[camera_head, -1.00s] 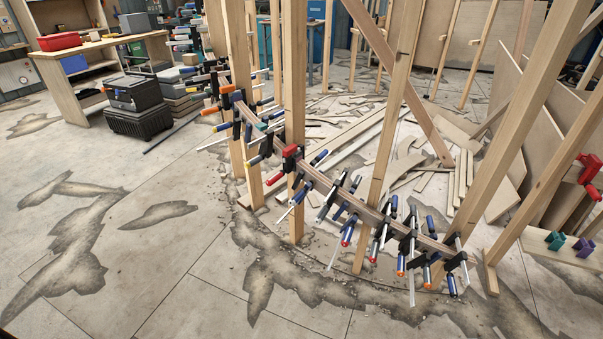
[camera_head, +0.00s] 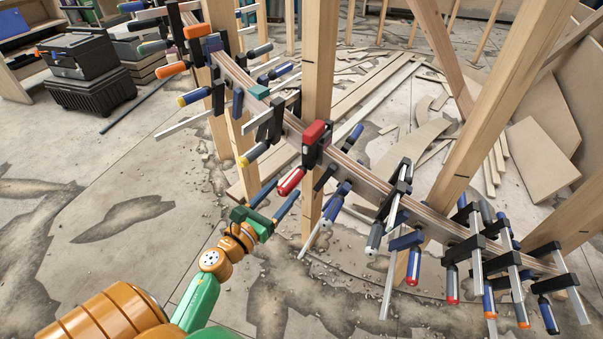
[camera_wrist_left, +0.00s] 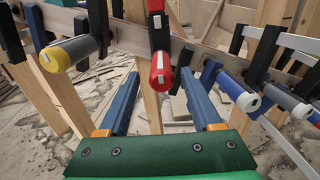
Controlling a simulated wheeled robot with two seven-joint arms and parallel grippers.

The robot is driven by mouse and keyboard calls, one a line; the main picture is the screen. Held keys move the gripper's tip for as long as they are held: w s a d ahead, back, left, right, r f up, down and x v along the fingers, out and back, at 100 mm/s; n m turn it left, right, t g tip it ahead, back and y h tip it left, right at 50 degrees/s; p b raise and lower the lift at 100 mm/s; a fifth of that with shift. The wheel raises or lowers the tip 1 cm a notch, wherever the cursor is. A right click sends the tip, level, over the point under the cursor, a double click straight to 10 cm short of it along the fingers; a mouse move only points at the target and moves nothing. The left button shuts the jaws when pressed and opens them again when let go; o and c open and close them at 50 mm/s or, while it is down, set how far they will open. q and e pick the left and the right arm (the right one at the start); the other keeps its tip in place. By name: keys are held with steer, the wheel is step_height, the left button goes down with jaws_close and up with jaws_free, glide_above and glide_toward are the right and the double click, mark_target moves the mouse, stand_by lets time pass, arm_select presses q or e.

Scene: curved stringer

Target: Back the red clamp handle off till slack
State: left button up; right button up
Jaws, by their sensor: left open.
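The red clamp handle (camera_head: 291,181) hangs from a clamp with a red-topped body (camera_head: 313,139) on the curved wooden stringer (camera_head: 350,174). In the left wrist view the handle (camera_wrist_left: 161,72) shows end-on, its red tip towards the camera, with a pale strip along it. My left gripper (camera_head: 275,197) is open, with long blue fingers. In its wrist view the fingers (camera_wrist_left: 168,103) point forward, one on each side of the handle's line. The handle appears beyond and above the fingertips, not gripped. My right gripper is not in view.
A yellow-ended clamp handle (camera_wrist_left: 66,55) and a blue, white-ended handle (camera_wrist_left: 238,91) flank the red one closely. A wooden post (camera_head: 318,80) stands right behind the clamp. Wood offcuts (camera_head: 425,135) litter the floor behind. Open floor lies left (camera_head: 110,170).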

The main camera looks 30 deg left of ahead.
mark_target(293, 181)
arm_select(q)
steer(key=w, duration=0.4)
steer(key=shift+w+d+r, duration=0.1)
steer(key=shift+w, duration=0.4)
jaws_close()
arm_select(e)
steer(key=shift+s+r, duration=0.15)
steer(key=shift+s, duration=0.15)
